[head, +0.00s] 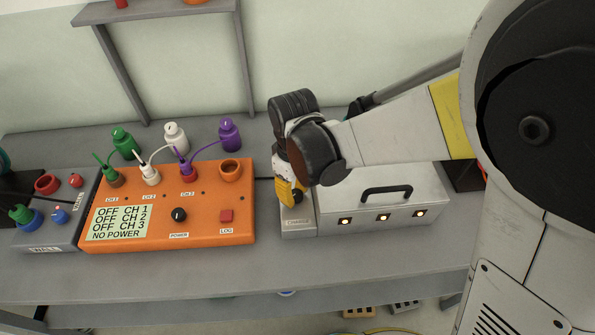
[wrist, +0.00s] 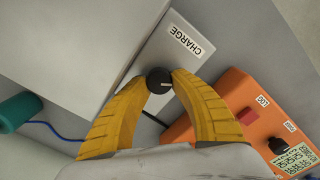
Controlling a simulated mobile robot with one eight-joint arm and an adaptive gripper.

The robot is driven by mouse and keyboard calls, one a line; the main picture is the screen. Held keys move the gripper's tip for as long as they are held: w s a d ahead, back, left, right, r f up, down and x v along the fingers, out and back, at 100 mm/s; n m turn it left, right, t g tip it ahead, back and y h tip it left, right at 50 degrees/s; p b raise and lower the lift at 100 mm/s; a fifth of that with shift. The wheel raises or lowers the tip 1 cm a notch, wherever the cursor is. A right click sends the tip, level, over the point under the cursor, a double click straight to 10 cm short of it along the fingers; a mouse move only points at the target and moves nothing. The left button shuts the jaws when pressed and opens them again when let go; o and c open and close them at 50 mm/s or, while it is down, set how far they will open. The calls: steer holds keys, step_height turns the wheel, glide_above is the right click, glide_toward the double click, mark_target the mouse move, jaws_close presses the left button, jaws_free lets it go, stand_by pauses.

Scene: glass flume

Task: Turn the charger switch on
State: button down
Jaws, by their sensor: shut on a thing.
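The charger switch is a round black knob (wrist: 158,81) on a light grey panel (wrist: 165,57) marked CHARGE. A pale line shows on the knob's face. My gripper (wrist: 159,84) has its two yellow fingers on either side of the knob and is shut on it. In the head view, my gripper (head: 292,192) is above the CHARGE panel (head: 298,224), and my gripper and arm hide the knob there. The silver charger box (head: 385,205) beside the panel has a black handle and three lit amber lights on its front.
An orange meter (head: 210,220) stands left of the charger, its screen reading OFF for CH 1 to 3 and NO POWER. Green, white and purple bottles (head: 175,137) stand behind it. A grey box (head: 50,232) is at far left. The bench front (head: 230,285) is clear.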

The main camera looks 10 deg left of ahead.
steer(key=shift+m, duration=0.3)
steer(key=c, duration=1.1)
jaws_free()
